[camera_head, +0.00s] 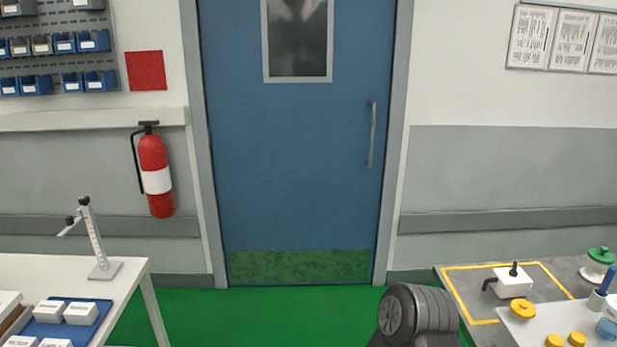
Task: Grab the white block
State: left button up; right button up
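A white block (513,284) with a black knob on top and a small black lever at its left side sits on the grey right-hand table (462,279), inside a yellow taped outline. Several small white boxes, one of them here (81,313), lie on a blue tray (102,305) on the white left-hand table (125,272). Neither of my grippers shows in the head view. A dark grey rounded part at the bottom centre looks like part of my own body.
Beside the block are a yellow knob (522,309), a white panel (540,325) with more yellow knobs, and a green-topped spool (598,264). A metal stand (102,262) is on the left table. Green floor (250,318) lies clear between the tables, before a closed blue door (290,170).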

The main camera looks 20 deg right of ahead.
aim_at(504, 285)
jog(key=i+l+z, duration=0.1)
jog(key=i, duration=0.7)
jog(key=i+l+z, duration=0.15)
jog(key=i, duration=0.7)
jog(key=i+u, duration=0.45)
jog(key=i, duration=0.4)
jog(key=z, duration=4.15)
